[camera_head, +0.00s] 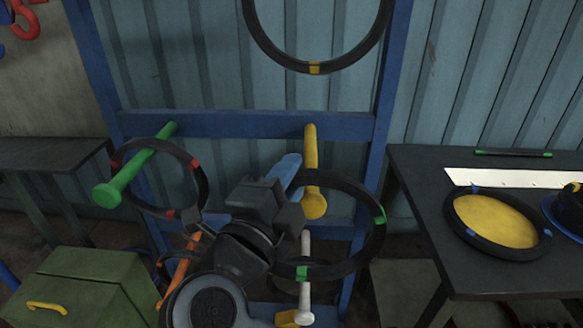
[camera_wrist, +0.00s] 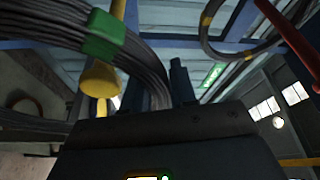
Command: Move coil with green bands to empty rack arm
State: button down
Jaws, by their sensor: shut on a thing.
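The coil with green bands (camera_head: 376,238) is a dark ring in front of the right side of the blue rack (camera_head: 230,124). My gripper (camera_wrist: 155,88) is shut on its strands; in the head view my wrist hides the fingertips and the coil's left part. The coil also shows in the wrist view (camera_wrist: 55,28). Its upper part crosses the yellow rack arm (camera_head: 312,150), and its lower part is near the white arm (camera_head: 305,292). I cannot tell whether it is around either. A blue arm (camera_head: 284,170) is partly hidden behind my gripper.
A red-banded coil (camera_head: 206,185) hangs around the green arm (camera_head: 137,165). An orange arm (camera_head: 180,268) is below. A yellow-banded coil (camera_head: 263,48) hangs above. A dark table (camera_head: 420,185) stands right, a green box (camera_head: 85,275) lower left.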

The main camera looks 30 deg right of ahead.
jog(key=s+a+r+p, duration=0.1)
jog(key=s+a+p, duration=0.2)
jog(key=s+a, duration=0.3)
jog(key=shift+s+a, duration=0.4)
jog(key=shift+s, duration=1.35)
jog(key=shift+r, duration=0.1)
